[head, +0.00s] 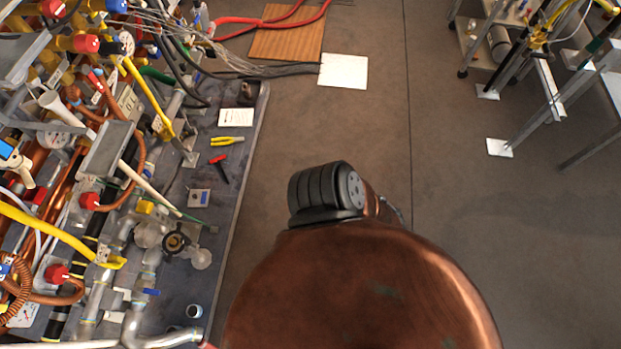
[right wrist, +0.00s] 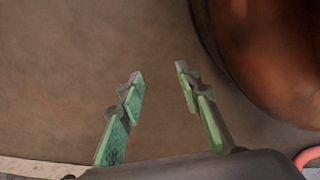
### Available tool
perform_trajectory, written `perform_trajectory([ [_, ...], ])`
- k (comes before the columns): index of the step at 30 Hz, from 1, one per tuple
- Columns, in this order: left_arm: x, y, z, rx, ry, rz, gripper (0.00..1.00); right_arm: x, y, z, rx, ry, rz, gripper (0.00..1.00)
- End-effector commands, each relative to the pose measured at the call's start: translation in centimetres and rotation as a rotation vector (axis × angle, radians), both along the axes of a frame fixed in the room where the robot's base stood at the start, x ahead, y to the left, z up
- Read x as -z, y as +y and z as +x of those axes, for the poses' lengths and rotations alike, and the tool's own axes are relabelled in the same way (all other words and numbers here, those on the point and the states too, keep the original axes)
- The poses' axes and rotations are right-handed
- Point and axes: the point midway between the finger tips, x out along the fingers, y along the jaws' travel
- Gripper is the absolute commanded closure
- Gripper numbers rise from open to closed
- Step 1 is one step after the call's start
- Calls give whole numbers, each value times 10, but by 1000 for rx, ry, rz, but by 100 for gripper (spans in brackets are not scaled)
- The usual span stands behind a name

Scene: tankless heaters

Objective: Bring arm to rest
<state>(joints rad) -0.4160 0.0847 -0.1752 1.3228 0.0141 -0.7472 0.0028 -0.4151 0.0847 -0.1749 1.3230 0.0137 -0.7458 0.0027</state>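My right gripper (right wrist: 160,72) shows in the right wrist view. Its two green-padded fingers are apart, with nothing between them and brown floor behind. A large dark copper-coloured rounded surface is close by at the right of that view. In the head view, a big copper-coloured rounded form with a black ribbed part fills the bottom centre and looks like part of my own body. Neither gripper can be made out in the head view. My left arm and left gripper are not in view.
A grey bench (head: 232,190) at the left is crowded with pipes, valves and hoses. Pliers (head: 227,141) and a red-handled tool (head: 219,167) lie on it. A wooden board (head: 285,40) and white sheet (head: 343,71) lie on the floor. Metal frames stand upper right; mid-right floor is clear.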

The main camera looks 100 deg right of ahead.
Motion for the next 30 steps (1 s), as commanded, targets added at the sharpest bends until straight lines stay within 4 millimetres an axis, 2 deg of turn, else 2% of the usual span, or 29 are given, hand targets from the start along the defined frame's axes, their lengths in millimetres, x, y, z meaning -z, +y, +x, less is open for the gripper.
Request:
perform_trajectory([
  [19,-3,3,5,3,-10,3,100,-3,-1,-1,-2,-3,-1,68],
  [23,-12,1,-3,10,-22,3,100,-12,-3,-7,-9,-17,-2,68],
  [30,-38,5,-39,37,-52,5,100,-38,-8,-41,-37,-48,-5,68],
])
